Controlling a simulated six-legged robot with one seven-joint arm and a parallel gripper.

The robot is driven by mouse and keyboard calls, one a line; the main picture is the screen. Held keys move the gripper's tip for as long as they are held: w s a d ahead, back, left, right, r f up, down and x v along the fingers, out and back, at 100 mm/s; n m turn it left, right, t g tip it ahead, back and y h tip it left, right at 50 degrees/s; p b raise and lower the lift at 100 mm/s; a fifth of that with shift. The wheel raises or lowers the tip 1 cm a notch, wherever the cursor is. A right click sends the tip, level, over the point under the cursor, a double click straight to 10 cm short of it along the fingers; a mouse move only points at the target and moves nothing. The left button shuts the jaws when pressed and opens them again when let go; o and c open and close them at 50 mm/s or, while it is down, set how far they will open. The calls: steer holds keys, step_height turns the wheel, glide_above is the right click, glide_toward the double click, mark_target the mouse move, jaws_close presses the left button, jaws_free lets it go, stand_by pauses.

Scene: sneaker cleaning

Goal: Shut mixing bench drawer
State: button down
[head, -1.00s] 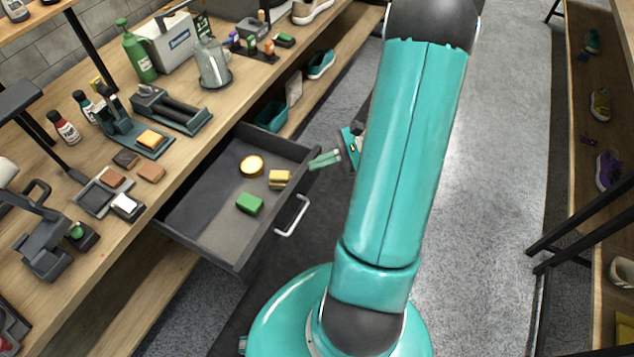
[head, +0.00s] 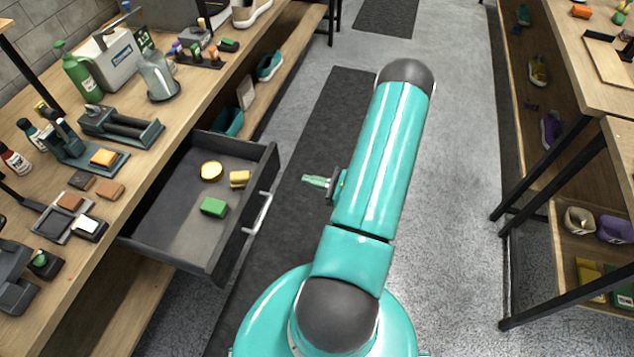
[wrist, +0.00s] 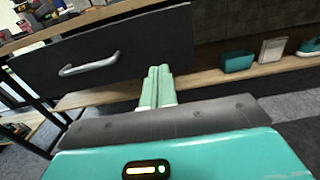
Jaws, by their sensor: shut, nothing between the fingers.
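The dark grey drawer (head: 165,225) of the wooden mixing bench (head: 105,205) stands pulled out. In the wrist view, the pale green fingers (wrist: 157,70) are together and empty, to the right of the handle and overlapping the panel's right end.
Bottles, a white box (head: 108,60) and cleaning tools crowd the bench top. A lower shelf carries a teal tray (head: 228,121) and a teal shoe (head: 269,66). A dark mat (head: 330,125) and open floor lie beside the drawer. Another shelf unit (head: 580,235) stands at the right.

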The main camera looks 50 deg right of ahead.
mark_target(271, 171)
steer(key=x, duration=0.9)
steer(key=shift+w+a, duration=0.15)
steer(key=shift+w, duration=0.15)
steer(key=x, duration=2.8)
steer(key=shift+w+a, duration=0.25)
steer(key=shift+a, duration=0.05)
steer(key=shift+w+a+r, duration=0.15)
steer(key=shift+w+r, duration=0.05)
steer(key=shift+w, duration=0.05)
